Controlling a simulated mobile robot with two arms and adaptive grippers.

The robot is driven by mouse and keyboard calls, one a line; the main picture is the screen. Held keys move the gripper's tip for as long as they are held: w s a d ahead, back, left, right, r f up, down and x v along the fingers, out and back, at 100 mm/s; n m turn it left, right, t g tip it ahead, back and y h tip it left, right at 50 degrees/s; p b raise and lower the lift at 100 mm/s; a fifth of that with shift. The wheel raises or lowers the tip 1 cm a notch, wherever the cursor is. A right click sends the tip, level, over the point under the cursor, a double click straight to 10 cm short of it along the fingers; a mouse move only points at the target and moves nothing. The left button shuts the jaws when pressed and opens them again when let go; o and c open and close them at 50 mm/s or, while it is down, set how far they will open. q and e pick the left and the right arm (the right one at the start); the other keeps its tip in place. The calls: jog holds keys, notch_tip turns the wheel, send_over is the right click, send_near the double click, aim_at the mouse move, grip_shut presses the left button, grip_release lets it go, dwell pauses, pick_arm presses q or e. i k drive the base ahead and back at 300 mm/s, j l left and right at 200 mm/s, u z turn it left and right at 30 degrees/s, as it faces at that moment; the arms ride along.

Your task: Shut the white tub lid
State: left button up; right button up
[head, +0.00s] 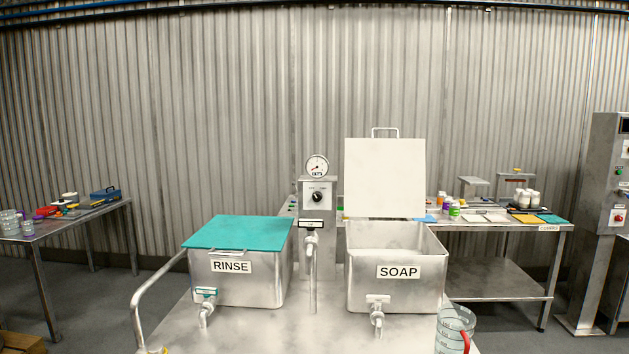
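The white tub lid (385,178) stands upright, open, at the back of the metal tub labelled SOAP (397,287). A metal handle (385,131) is on the lid's top edge. The open top of this tub faces up, and its inner walls show. To its left is the metal tub labelled RINSE (238,285), with its teal lid (238,232) lying flat and shut over it. Neither of my grippers shows in the head view.
A column with a gauge (317,167) and a tap (310,245) stands between the tubs. A clear jug with a red handle (455,330) is at the front right. Taps stick out from both tub fronts. A curved metal rail (137,305) is at the left.

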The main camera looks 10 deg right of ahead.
aim_at(383, 177)
jog(key=l, duration=0.55)
jog(key=i+l, duration=0.15)
jog(key=l, duration=0.9)
jog(key=i+l, duration=0.15)
jog(key=l, duration=0.35)
